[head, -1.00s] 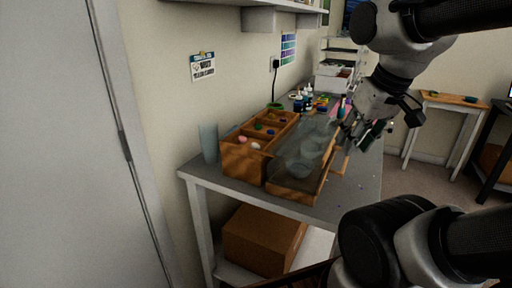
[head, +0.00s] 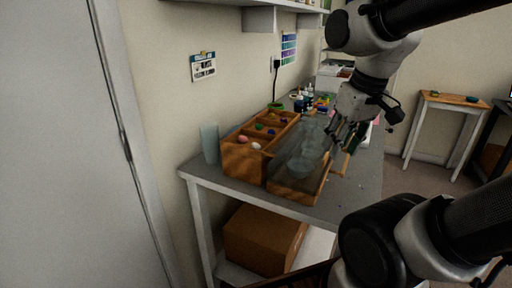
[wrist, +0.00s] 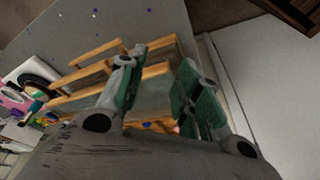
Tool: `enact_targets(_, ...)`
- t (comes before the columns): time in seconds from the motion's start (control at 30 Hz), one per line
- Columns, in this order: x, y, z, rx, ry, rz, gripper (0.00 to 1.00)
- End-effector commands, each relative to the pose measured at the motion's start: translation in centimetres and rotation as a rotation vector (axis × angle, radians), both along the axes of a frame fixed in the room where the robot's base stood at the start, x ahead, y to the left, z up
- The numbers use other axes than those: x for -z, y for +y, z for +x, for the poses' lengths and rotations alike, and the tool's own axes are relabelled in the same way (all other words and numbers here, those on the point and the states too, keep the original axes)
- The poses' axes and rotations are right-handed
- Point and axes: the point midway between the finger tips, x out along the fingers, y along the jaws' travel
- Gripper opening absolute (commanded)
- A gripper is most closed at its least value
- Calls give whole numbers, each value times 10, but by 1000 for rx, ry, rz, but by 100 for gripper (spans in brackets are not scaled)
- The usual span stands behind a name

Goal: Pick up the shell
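No thing shows clearly as a shell. A white piece (head: 256,145) and a pink piece (head: 242,138) lie in the near compartments of the wooden organizer (head: 246,164); they are too small to tell whether one is the shell. My gripper (head: 346,138) is above the workbench, to the right of these pieces and near the right side of the clear-walled wooden tray. In the wrist view my gripper (wrist: 163,62) has its two green-padded fingers spread, with nothing seen held between them.
The clear-walled tray (head: 290,186) stands right beside the organizer. A tall translucent cup (head: 209,143) stands at the bench's left edge. Small bottles (head: 304,101) are farther back. A cardboard box (head: 262,240) is below. The bench's front right (head: 350,195) is mostly free.

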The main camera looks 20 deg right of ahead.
Motion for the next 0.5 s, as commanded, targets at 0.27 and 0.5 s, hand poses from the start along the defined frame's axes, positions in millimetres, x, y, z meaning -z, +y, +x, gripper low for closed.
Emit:
enact_targets(0.27,8,53,87,-226,167,-41,34)
enact_targets(0.5,19,111,166,-550,255,-95,34)
